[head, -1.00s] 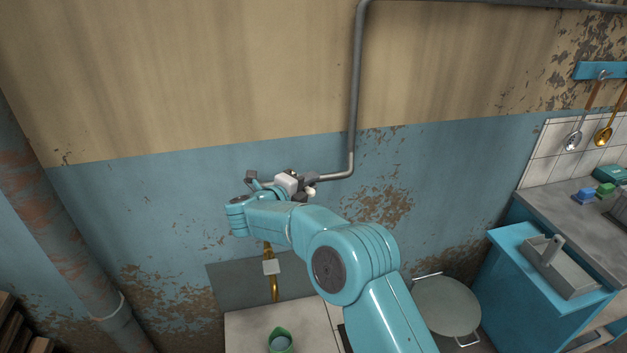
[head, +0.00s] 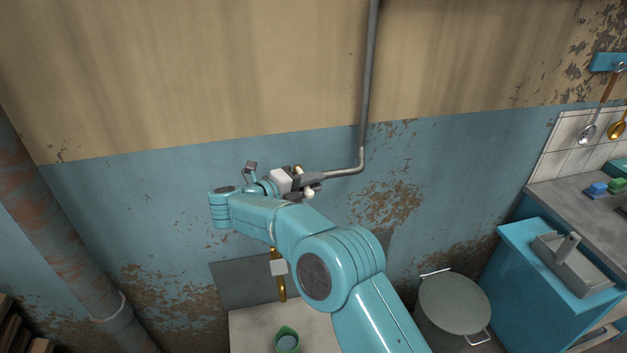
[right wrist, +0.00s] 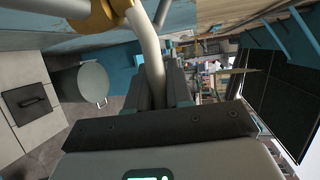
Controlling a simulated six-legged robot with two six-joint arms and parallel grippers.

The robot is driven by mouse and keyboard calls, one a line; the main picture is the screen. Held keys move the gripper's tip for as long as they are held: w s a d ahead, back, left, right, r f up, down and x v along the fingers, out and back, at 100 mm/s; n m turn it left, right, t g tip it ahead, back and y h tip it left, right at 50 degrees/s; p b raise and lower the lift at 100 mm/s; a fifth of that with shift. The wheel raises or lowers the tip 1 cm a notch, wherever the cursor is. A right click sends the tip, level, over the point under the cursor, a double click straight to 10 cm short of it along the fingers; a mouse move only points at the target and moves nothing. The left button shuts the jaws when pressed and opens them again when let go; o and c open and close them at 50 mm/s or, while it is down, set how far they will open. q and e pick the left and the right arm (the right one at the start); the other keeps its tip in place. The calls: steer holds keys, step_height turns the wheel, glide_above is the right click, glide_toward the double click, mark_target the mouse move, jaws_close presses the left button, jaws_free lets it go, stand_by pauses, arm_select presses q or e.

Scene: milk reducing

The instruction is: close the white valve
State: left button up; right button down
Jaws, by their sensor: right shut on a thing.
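The white valve's pale curved handle (right wrist: 148,45) runs down between my right gripper's fingers (right wrist: 160,88) in the right wrist view. A golden-brown fitting (right wrist: 100,17) sits at its top on the grey pipe. In the head view my right gripper (head: 308,182) is at the end of the grey wall pipe, shut on the handle. Only a small pale end of the handle (head: 309,195) shows there below the fingers. Most of the valve is hidden behind my gripper and arm. My left gripper is not in view.
The grey pipe (head: 367,90) runs up the peeling wall. Below stand a pale counter (head: 250,325) with a green cup (head: 287,341), and a brass tap (head: 280,284). A large lidded pot (head: 453,302) and blue cabinet (head: 530,275) are at right. A thick pipe (head: 45,205) is at left.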

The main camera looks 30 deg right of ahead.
steer(key=shift+a+r, duration=0.1)
steer(key=shift+r, duration=0.05)
stand_by(0.5)
steer(key=c, duration=1.4)
jaws_free()
steer(key=shift+a, duration=0.15)
steer(key=b+v, duration=0.1)
steer(key=v, duration=1.5)
steer(key=shift+a, duration=0.15)
steer(key=shift+w, duration=0.1)
